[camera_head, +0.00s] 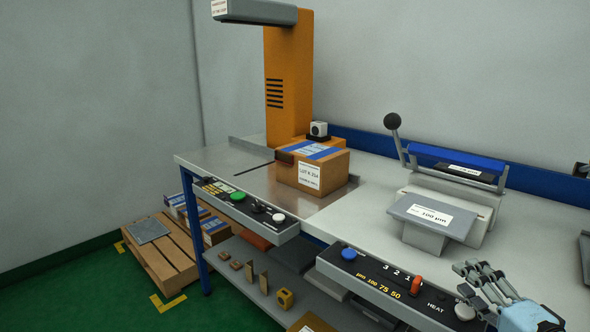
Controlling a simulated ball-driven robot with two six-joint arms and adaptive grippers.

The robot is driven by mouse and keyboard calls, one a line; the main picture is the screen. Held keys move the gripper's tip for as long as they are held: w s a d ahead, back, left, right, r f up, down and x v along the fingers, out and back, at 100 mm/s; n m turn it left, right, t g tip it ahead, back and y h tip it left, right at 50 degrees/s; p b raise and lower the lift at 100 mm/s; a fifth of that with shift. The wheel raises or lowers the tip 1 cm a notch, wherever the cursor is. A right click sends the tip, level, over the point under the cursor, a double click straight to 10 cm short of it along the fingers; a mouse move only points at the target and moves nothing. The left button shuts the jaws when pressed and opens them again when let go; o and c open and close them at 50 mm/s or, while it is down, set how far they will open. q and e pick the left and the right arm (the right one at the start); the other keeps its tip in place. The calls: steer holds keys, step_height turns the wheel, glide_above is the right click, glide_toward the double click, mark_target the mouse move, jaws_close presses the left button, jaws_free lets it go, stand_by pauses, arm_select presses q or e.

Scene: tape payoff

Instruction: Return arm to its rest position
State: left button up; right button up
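My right gripper (473,280) is at the lower right, over the front edge of the bench beside the heat control panel (385,288). Its fingers look spread apart, with nothing seen between them. It is close to the white knob (464,311) at the panel's right end; I cannot tell whether it touches it. My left gripper is not in view. A taped cardboard box (330,172) with a lot label sits on the metal plate in front of the orange column machine (288,85).
A sealer with a lever (455,170) stands at the back right of the bench, with a grey labelled block (432,217) before it. A button panel (243,207) is on the left front edge. A wooden pallet (170,255) with boxes stands on the floor at left.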

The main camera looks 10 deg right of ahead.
steer(key=s+a+n+g, duration=0.1)
steer(key=s+a+f+n+g, duration=0.1)
steer(key=a+n, duration=0.1)
steer(key=s+a+f+n+g, duration=0.1)
steer(key=shift+a+n+y, duration=0.2)
steer(key=shift+n+y, duration=0.1)
steer(key=s+a+r+n+g+h, duration=0.1)
steer(key=s+a+n+g+h, duration=0.15)
steer(key=s+n+g, duration=1.25)
steer(key=s+d+f+m+t+b, duration=0.1)
steer(key=s+f+m+t, duration=0.15)
steer(key=f, duration=1.15)
steer(key=s+d+f+m+t+b, duration=0.15)
steer(key=s+f, duration=0.25)
steer(key=f, duration=1)
steer(key=s+d+f+g+b, duration=0.1)
steer(key=s+f, duration=1.7)
steer(key=shift+s+n+g, duration=0.25)
steer(key=shift+n+g, duration=0.05)
steer(key=shift+g, duration=0.1)
steer(key=shift+d, duration=0.1)
